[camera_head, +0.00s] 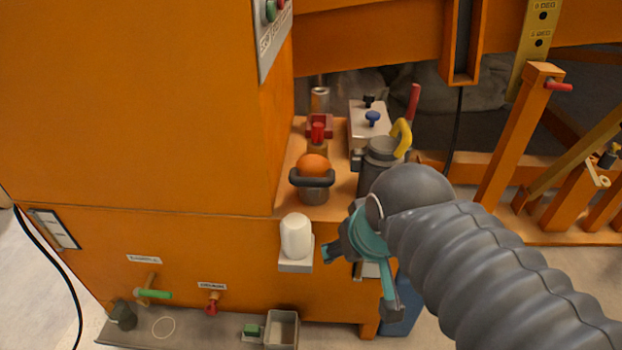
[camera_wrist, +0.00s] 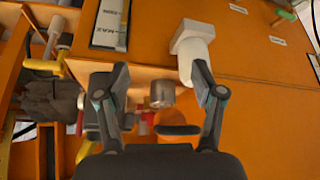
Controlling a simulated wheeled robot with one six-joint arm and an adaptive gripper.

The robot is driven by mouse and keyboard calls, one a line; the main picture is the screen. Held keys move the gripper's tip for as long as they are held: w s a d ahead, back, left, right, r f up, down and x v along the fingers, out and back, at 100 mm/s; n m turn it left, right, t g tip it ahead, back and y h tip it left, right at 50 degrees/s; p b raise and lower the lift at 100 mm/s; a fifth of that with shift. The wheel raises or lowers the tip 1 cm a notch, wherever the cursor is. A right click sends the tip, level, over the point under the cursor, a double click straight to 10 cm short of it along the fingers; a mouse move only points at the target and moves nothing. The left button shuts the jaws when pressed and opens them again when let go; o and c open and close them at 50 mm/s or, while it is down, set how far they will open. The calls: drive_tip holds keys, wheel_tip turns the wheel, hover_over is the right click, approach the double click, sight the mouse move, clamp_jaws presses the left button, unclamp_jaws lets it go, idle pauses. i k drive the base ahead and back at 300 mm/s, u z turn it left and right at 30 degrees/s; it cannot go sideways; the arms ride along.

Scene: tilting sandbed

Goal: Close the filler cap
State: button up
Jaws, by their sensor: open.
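An orange dome with a dark bar handle (camera_head: 313,166) sits over a short grey metal neck (camera_head: 313,195) on the orange ledge. It looks like the filler cap, but I cannot tell for sure or whether it is seated. In the wrist view the orange dome (camera_wrist: 166,119) and the metal neck (camera_wrist: 162,94) show between my fingers. My gripper (camera_head: 361,281) is open and empty, in front of the ledge and lower right of the dome in the head view. It also shows in the wrist view (camera_wrist: 160,82), with both fingers apart.
A white rounded part on a bracket (camera_head: 296,238) juts out beside my gripper. A grey cylinder with a yellow handle (camera_head: 381,152), a red-topped fitting (camera_head: 318,132) and a box with a blue knob (camera_head: 368,125) crowd the ledge. The orange cabinet (camera_head: 130,110) fills the left.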

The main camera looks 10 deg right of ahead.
sight(310, 170)
drive_tip(key=u, duration=1.1)
drive_tip(key=k, duration=1.1)
drive_tip(key=z, duration=1.05)
